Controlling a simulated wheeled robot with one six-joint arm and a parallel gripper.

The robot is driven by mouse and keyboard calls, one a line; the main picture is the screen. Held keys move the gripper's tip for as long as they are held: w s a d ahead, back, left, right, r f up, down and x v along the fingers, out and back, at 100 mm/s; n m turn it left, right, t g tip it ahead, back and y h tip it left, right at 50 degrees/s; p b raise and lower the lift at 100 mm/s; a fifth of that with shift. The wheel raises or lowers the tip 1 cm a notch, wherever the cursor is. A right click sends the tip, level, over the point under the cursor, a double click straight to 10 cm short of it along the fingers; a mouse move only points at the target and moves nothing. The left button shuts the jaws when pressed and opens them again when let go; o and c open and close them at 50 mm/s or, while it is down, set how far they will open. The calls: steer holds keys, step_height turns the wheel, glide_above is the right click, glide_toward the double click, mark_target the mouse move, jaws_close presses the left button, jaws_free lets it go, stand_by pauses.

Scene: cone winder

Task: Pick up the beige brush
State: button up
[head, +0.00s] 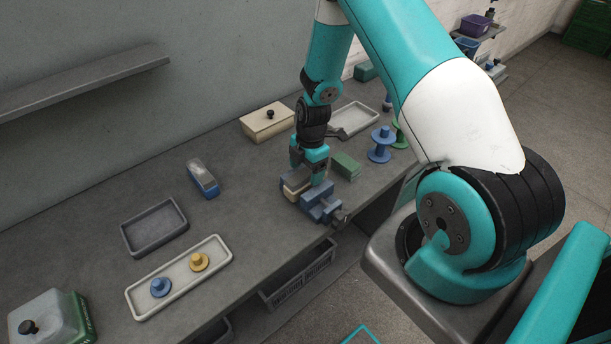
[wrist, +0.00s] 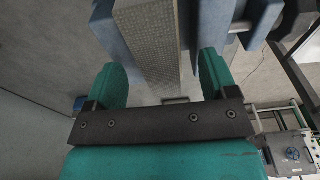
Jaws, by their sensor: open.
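The beige brush (head: 291,194) shows in the head view at the blue vise (head: 325,209), partly hidden by my gripper. In the wrist view it is a long block with a finely textured grey-beige face (wrist: 151,38), between two blue parts of the vise (wrist: 193,28). My gripper (head: 309,178) is over the vise, pointing down. In the wrist view my gripper (wrist: 161,76) is open, with one teal finger on each side of the brush. I see a gap at the left finger; contact at the right finger is unclear.
A green block (head: 346,166) stands just right of the vise. A beige box with a black knob (head: 267,124) and a pale tray (head: 354,119) are behind. A blue spool (head: 381,144) stands at the right.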

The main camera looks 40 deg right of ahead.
steer(key=shift+f, duration=0.4)
steer(key=shift+c, duration=0.3)
steer(key=c, duration=1)
